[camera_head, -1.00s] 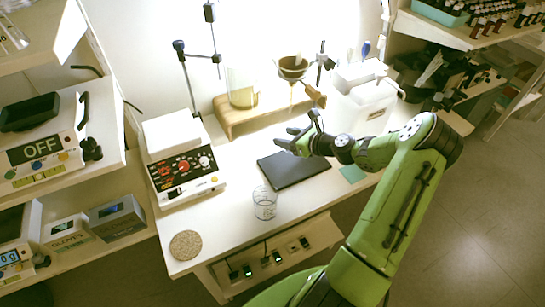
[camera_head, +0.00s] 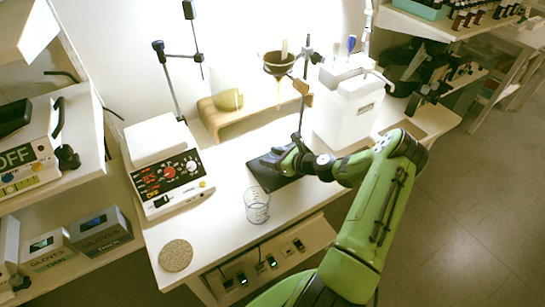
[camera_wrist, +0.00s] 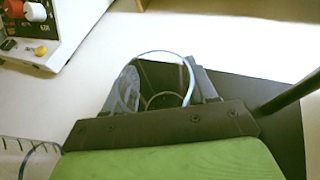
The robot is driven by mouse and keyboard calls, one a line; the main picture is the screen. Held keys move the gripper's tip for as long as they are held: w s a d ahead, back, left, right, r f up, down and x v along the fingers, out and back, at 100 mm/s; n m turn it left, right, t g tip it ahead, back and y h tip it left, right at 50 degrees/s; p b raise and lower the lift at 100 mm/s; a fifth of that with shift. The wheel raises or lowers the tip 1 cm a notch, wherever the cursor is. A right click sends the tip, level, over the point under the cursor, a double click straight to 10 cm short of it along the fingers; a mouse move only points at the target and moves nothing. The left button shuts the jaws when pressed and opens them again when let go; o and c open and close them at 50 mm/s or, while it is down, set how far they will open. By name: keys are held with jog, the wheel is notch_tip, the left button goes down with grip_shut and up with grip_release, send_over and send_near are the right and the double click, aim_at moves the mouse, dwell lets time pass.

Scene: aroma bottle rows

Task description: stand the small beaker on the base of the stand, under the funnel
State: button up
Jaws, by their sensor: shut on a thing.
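The stand has a dark flat base (camera_head: 258,178) on the bench, a thin upright rod and a dark funnel (camera_head: 278,63) clamped high up. My gripper (camera_head: 277,160) is low over this base. In the wrist view, my gripper (camera_wrist: 165,88) is shut on the small clear beaker (camera_wrist: 163,54), whose round rim shows between the fingers. The dark base (camera_wrist: 245,88) is behind and under it. I cannot tell whether the beaker's bottom touches the base. In the head view the beaker is not clearly distinguishable at the gripper.
A larger graduated beaker (camera_head: 257,207) stands just left of the base, near the bench front. A hotplate stirrer (camera_head: 170,170) is further left, and a cork mat (camera_head: 176,255) is at the front left. A white container (camera_head: 345,110) stands behind right. The stand rod (camera_wrist: 292,94) is close to my right finger.

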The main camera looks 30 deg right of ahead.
jog(key=o, duration=1)
jog(key=shift+o, duration=0.2)
